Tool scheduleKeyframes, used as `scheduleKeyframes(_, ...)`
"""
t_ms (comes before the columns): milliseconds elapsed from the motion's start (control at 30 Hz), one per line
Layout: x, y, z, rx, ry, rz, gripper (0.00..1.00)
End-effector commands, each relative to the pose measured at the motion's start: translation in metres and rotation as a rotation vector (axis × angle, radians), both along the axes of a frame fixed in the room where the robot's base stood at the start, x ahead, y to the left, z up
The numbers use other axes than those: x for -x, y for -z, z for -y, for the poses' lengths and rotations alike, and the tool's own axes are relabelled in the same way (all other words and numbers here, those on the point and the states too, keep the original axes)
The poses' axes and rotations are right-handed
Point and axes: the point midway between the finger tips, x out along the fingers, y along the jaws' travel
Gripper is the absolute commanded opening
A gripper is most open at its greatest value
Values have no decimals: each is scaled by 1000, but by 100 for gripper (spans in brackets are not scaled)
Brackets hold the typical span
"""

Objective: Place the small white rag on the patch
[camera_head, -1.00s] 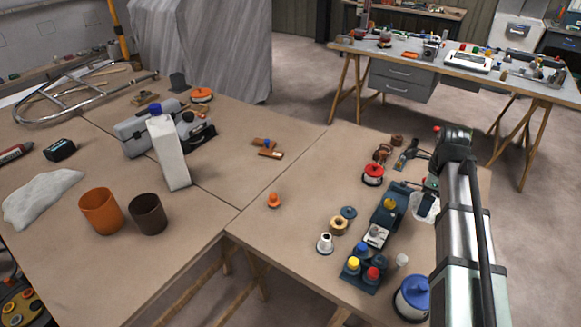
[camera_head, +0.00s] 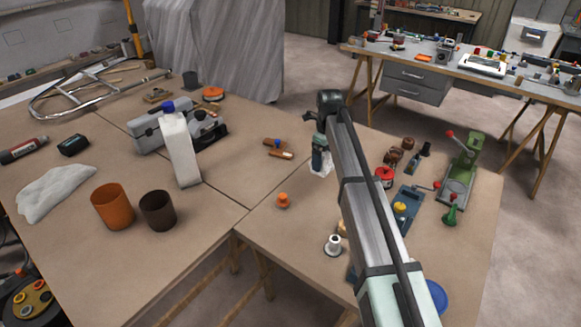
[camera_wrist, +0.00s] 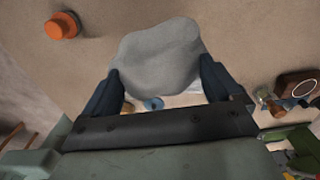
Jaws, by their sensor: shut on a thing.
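My gripper (camera_head: 320,160) is shut on the small white rag (camera_head: 321,168), which hangs below the fingers over the right-hand table (camera_head: 262,225). In the wrist view the rag (camera_wrist: 157,62) bulges out grey-white beyond the two dark fingers of my gripper (camera_wrist: 158,82). A larger white cloth (camera_head: 55,192) lies crumpled on the left table, well apart from my gripper. I cannot pick out a patch with certainty in either view; my arm hides part of the right-hand table.
An orange knob-like piece (camera_head: 283,201) stands left of and nearer than the rag; the wrist view shows it too (camera_wrist: 63,25). A green press (camera_head: 461,170) stands far right.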

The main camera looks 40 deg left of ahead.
Motion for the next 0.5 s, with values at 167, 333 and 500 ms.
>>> scheduleKeyframes(167, 9, 0, -32, 0, -1, 0, 62)
scheduleKeyframes(333, 12, 7, -39, 0, 0, 0, 62)
scheduleKeyframes(500, 13, 31, -39, 1, 0, -1, 62)
